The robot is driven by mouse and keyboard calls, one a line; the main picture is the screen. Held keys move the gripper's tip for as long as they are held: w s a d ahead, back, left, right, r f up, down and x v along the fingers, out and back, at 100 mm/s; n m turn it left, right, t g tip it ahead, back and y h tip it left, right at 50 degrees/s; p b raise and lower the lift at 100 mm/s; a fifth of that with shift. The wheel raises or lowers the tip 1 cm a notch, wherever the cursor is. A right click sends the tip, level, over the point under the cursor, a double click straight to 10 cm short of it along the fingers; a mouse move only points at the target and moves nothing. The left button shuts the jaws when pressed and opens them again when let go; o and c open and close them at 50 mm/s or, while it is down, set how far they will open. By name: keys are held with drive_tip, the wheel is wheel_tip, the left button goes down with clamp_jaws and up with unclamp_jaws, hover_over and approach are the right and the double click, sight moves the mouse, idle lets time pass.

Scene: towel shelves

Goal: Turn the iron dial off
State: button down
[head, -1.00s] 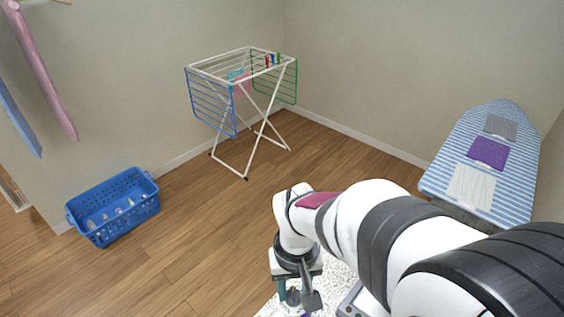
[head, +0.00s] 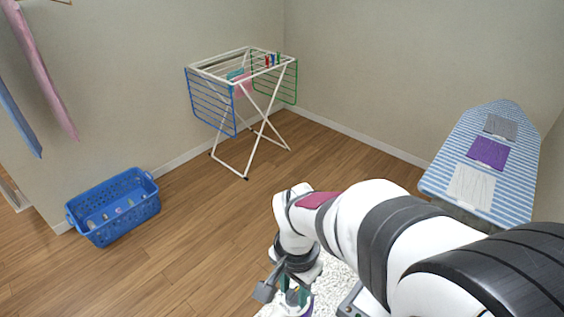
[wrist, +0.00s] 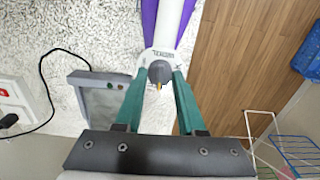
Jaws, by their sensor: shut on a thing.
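The iron (wrist: 168,28), white with purple sides, shows at the top of the wrist view; its purple edge (head: 309,307) also shows at the bottom of the head view. Its grey round dial (wrist: 160,71) carries a small yellow mark. My gripper (wrist: 161,80), with green fingers, is shut on the dial, one fingertip on each side. In the head view, my gripper (head: 292,296) is low in the picture, and the dial is hidden there.
A blue basket (head: 115,205), a drying rack (head: 240,110) and an ironing board (head: 480,165) stand farther off. Much wooden floor is clear.

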sight(294, 294)
drive_tip(key=shift+m, duration=0.5)
drive_tip(key=shift+c, duration=2.4)
unclamp_jaws()
drive_tip(key=shift+r, duration=0.1)
wheel_tip(294, 294, up, 16)
drive_tip(key=shift+f, duration=0.2)
drive_tip(key=shift+s, duration=0.1)
